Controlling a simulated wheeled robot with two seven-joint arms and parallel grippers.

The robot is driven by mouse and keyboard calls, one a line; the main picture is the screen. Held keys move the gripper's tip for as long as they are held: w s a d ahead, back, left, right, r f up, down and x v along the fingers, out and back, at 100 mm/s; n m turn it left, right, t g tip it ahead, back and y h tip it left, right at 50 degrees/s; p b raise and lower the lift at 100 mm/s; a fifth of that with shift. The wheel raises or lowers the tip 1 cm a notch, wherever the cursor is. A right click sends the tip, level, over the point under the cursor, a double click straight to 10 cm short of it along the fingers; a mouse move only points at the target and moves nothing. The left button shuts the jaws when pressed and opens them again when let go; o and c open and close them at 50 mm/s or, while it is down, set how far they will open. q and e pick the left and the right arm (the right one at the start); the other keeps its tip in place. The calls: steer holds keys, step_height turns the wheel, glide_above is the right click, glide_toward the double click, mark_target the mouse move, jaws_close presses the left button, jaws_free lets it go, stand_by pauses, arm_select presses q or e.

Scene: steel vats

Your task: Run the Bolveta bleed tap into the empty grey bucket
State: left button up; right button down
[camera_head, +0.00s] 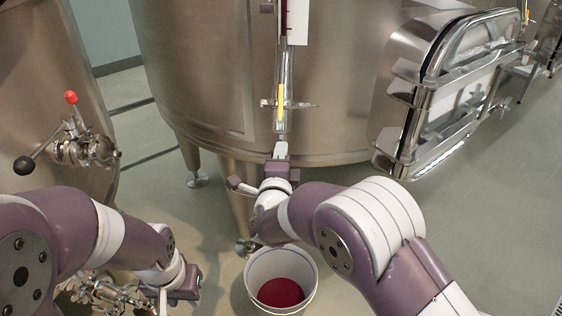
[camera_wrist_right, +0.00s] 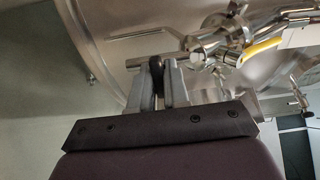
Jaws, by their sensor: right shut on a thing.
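A pale grey bucket (camera_head: 254,267) stands on the floor below the middle steel vat (camera_head: 210,85), with dark red liquid (camera_head: 281,293) inside. My right gripper (camera_head: 281,152) reaches over the bucket to the vat's lower front, under the sight glass. No vat name is readable.
A sight glass (camera_head: 285,65) with a yellow lever (camera_head: 281,101) runs up the vat front. A valve with a red knob (camera_head: 71,97) and black ball handle (camera_head: 24,165) projects from the left vat. Floor at right is clear.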

steer(key=shift+f, duration=0.1)
stand_by(0.5)
steer(key=c, duration=1.2)
jaws_free()
steer(key=s+a+p, duration=0.1)
steer(key=s, duration=1.1)
steer(key=shift+s+a, duration=0.15)
steer(key=shift+s, duration=0.2)
